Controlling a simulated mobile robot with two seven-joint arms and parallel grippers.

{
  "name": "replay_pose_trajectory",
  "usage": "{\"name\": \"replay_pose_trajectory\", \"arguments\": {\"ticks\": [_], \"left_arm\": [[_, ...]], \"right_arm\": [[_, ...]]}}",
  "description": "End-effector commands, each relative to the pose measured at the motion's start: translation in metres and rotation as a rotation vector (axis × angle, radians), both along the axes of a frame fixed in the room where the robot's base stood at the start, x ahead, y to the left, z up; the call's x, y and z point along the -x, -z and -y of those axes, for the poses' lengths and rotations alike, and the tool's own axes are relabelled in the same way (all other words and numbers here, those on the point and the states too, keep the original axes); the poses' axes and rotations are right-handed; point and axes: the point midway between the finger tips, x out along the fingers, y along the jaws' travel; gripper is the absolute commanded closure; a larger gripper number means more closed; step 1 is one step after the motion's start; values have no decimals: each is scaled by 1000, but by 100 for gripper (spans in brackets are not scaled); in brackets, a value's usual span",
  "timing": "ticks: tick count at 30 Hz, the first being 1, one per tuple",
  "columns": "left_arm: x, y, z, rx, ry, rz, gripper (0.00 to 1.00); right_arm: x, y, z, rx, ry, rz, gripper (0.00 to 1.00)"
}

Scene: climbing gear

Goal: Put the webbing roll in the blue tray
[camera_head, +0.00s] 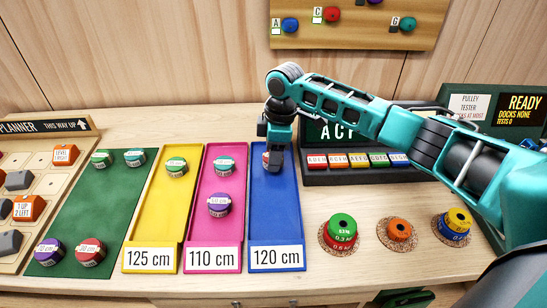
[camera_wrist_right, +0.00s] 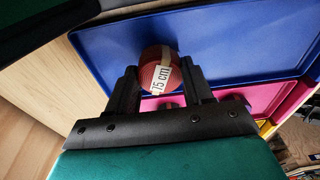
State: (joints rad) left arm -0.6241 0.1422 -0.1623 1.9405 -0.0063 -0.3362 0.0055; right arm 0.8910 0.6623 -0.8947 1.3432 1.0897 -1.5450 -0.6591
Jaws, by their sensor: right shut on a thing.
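The blue tray (camera_head: 276,215), labelled 120 cm, lies right of the pink tray on the table. My right gripper (camera_head: 275,142) reaches down over its far end. A red webbing roll with a tag reading 75 cm (camera_wrist_right: 154,62) is between its fingers in the right wrist view, and the gripper is shut on it. In the head view the roll (camera_head: 267,159) is mostly hidden by the gripper. It is over the far part of the blue tray; I cannot tell whether it touches the tray floor. My left gripper is not in view.
The pink tray (camera_head: 211,236) holds two rolls and the yellow tray (camera_head: 149,235) one. A green mat (camera_head: 94,216) carries several rolls. A dark button panel (camera_head: 345,178) stands close right of the blue tray's far end. Coloured discs (camera_head: 341,229) sit on coasters at right.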

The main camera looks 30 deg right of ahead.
Motion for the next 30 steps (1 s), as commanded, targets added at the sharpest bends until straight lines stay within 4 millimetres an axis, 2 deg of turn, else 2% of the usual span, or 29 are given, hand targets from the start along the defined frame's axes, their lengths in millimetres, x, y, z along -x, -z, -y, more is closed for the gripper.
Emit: {"name": "replay_pose_trajectory", "arguments": {"ticks": [3, 15, 16, 23, 30], "left_arm": [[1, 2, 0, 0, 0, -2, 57], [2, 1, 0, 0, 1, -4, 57], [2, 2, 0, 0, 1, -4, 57], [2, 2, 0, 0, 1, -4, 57], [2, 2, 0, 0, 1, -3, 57]], "right_arm": [[0, 11, 0, 0, -1, 1, 79], [0, 15, 0, -1, -1, 1, 79], [0, 15, 0, 0, -2, 2, 46], [0, 15, 0, 0, -1, 1, 24], [0, 14, 0, 0, -1, 1, 24]]}}
